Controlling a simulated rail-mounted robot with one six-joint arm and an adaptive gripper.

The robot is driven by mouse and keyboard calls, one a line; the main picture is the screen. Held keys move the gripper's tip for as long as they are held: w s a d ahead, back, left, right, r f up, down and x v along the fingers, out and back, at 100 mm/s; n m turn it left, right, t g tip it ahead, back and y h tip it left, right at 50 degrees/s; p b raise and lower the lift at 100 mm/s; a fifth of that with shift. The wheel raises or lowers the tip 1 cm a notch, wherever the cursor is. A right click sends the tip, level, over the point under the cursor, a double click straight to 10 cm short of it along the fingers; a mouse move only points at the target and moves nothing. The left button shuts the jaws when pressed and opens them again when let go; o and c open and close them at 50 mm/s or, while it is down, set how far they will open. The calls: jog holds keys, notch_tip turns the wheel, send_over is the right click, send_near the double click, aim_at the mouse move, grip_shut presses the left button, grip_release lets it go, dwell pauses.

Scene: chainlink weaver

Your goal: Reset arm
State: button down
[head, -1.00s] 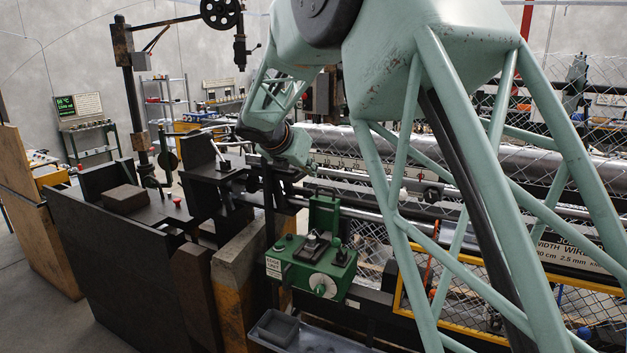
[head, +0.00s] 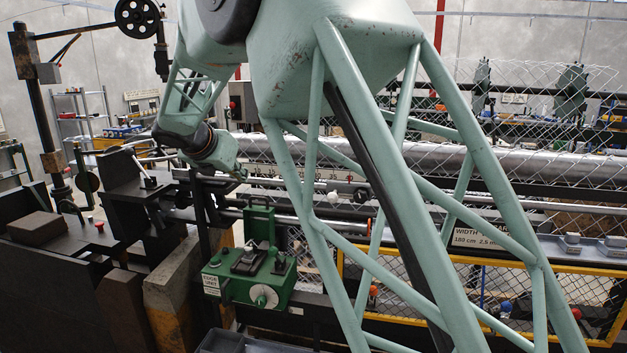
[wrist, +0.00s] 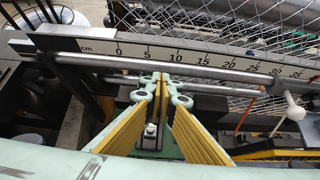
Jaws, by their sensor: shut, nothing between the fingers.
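My pale green lattice arm crosses the head view. My gripper (head: 228,168) hangs at its far end, up and left of the green edge unit (head: 247,280). In the wrist view my gripper (wrist: 155,82) has its fingertips together with nothing between them. Its yellow-padded fingers point toward a silver rod (wrist: 90,62) and a white ruler (wrist: 200,62) marked in cm. Part of a green body with a small bolt shows between the fingers; I cannot tell whether it is the edge unit.
A dark bench with a brown block (head: 36,226) stands at left. A long silver roller (head: 340,150) and chainlink mesh run behind the arm. A yellow-framed mesh guard (head: 560,335) is at lower right. A white knob (wrist: 291,112) sits right in the wrist view.

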jog(key=s+d+r+m+g+b, duration=0.15)
jog(key=s+d+r+m, duration=0.35)
jog(key=d, duration=0.8)
jog(key=s+d+r+m+h+b, duration=0.1)
jog(key=s+d+r+m+b, duration=0.2)
jog(key=d+m, duration=0.75)
jog(key=s+d+r+m+g+b, duration=0.15)
jog(key=s+d+r, duration=0.35)
jog(key=d, duration=1.2)
jog(key=s+d+f+m+g+b, duration=0.1)
jog(key=s+d+f+m+b, duration=0.35)
jog(key=s, duration=0.85)
jog(key=s+d+f+m+g+b, duration=0.1)
jog(key=s+d+f+m, duration=0.5)
jog(key=s, duration=0.7)
jog(key=s+f+m+y+b, duration=0.1)
jog(key=s+f+m+b, duration=0.1)
jog(key=s+f, duration=0.7)
jog(key=s+a+f+m+g+y+b, duration=0.1)
jog(key=s+f+m+b, duration=0.2)
jog(key=s+f, duration=0.7)
jog(key=s+m, duration=0.1)
jog(key=s, duration=0.5)
jog(key=shift+s+f+y, duration=0.2)
jog(key=shift+s+y, duration=0.05)
jog(key=shift+y, duration=0.15)
